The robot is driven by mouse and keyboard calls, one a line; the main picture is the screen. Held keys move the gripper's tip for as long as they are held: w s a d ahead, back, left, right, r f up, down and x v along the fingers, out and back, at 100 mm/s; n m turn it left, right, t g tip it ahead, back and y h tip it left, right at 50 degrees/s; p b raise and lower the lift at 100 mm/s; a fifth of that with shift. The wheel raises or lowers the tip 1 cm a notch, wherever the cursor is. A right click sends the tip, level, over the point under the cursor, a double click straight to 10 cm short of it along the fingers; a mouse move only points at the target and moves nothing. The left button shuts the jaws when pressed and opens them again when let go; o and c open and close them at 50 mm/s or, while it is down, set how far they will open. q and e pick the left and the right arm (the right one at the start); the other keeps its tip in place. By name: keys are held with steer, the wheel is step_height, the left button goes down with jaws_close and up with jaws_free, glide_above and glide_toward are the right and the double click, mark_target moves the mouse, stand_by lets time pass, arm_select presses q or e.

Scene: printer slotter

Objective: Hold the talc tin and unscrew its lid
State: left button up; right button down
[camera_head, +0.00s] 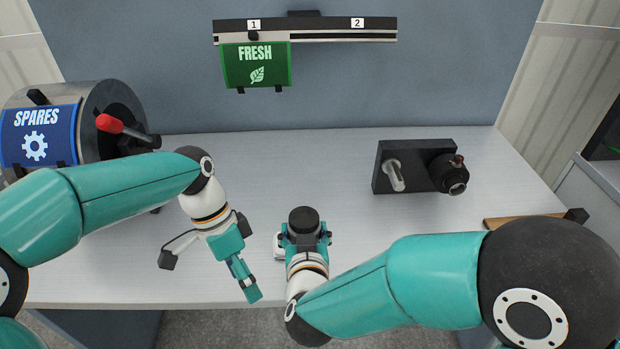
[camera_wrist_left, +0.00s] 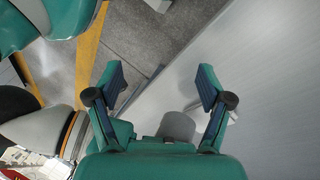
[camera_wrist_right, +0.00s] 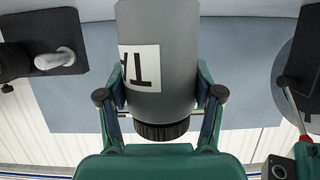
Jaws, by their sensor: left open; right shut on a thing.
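The talc tin is a grey cylinder with a white label showing "TA" (camera_wrist_right: 158,55) and a black ribbed lid (camera_wrist_right: 162,131). In the head view its black lid (camera_head: 303,217) faces up, near the table's front edge. My right gripper (camera_head: 306,240) is shut around the tin's body, with one finger on each side in the right wrist view (camera_wrist_right: 160,98). My left gripper (camera_head: 249,287) is open and empty, to the left of the tin and apart from it, its fingers pointing down toward the front edge. Its spread fingers show in the left wrist view (camera_wrist_left: 163,82).
A drum labelled SPARES (camera_head: 90,120) with a red-tipped lever stands at the left. A black block with a metal peg (camera_head: 415,150) is at the right back. A green FRESH panel (camera_head: 256,62) hangs from the numbered wall rail (camera_head: 345,36). The table's middle is clear.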

mark_target(310, 215)
arm_select(q)
steer(key=w+d+r+m+t+y, duration=0.1)
steer(key=w+d+r+m, duration=0.2)
steer(key=r+m, duration=0.1)
steer(key=w+d+r+m+t+y, duration=0.1)
steer(key=w+d+r+m, duration=0.3)
steer(key=r+m, duration=0.1)
steer(key=w+d+r+m+t+y, duration=0.1)
steer(key=w+d+r+m, duration=0.2)
steer(key=d+r+m, duration=0.1)
steer(key=shift+w+d+r+m, duration=0.15)
steer(key=shift+d+r+m, duration=0.15)
steer(key=shift+m, duration=0.4)
steer(key=shift+d+r+m, duration=0.25)
steer(key=shift+d+m, duration=0.05)
steer(key=shift+m, duration=0.1)
steer(key=shift+f, duration=3.9)
arm_select(e)
steer(key=shift+r, duration=0.1)
